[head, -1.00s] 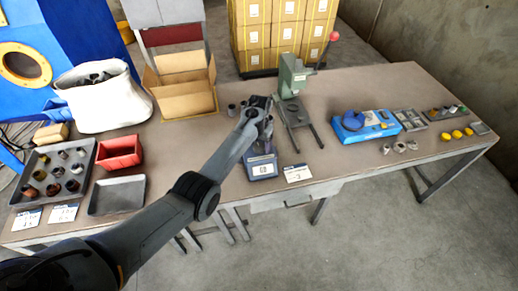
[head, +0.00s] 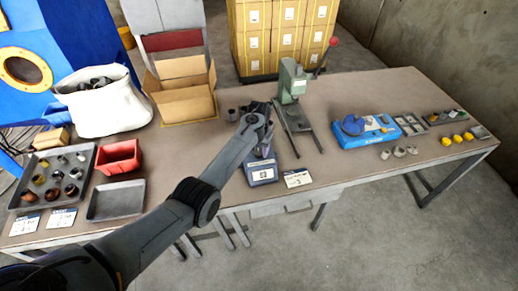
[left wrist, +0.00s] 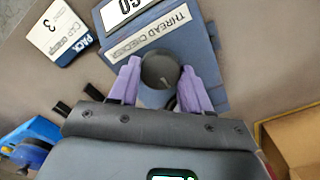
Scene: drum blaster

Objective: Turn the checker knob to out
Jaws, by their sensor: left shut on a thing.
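The thread checker (head: 262,172) is a blue-grey box near the middle of the table's front edge. In the left wrist view its face (left wrist: 165,38) reads "THREAD CHECKER", and a window at the top shows "GO". Its dark round knob (left wrist: 160,70) lies between the two purple fingers of my left gripper (left wrist: 158,84). The left gripper (head: 262,122) is shut on the knob and comes down over the box from above. The knob is hidden by the gripper in the head view. My right gripper is not in view.
A green press (head: 292,85) stands just right and behind the checker. A label card (head: 297,178) lies to its right. A blue device (head: 365,130) is further right. A cardboard box (head: 183,92), red bin (head: 118,157) and grey trays are on the left.

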